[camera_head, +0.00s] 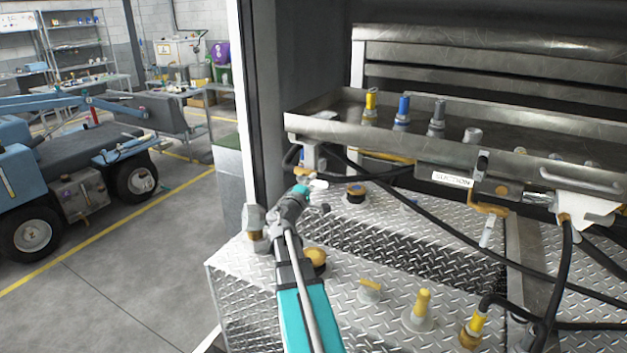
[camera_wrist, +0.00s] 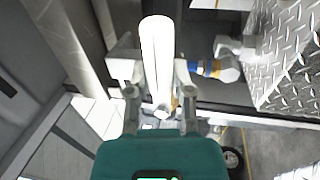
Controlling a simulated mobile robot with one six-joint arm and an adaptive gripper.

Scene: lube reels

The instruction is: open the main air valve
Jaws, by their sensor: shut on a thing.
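In the wrist view a white rod-like handle (camera_wrist: 157,45) runs between the two fingers of my gripper (camera_wrist: 157,88), which is shut on it. In the head view my gripper (camera_head: 303,191) is at the left end of the steel tray, low and in front of it. A small white piece (camera_head: 319,184) shows at its tips, probably part of the same handle. The valve body behind the handle is mostly hidden by my gripper, so I cannot tell how far the handle is turned.
The steel tray (camera_head: 300,122) with several coloured fittings overhangs the diamond-plate top (camera_head: 340,265). A blue-and-orange banded fitting (camera_wrist: 213,68) stands close to the right of my gripper. Black hoses (camera_head: 430,225) cross the right side. A dark post (camera_head: 275,100) rises at the left.

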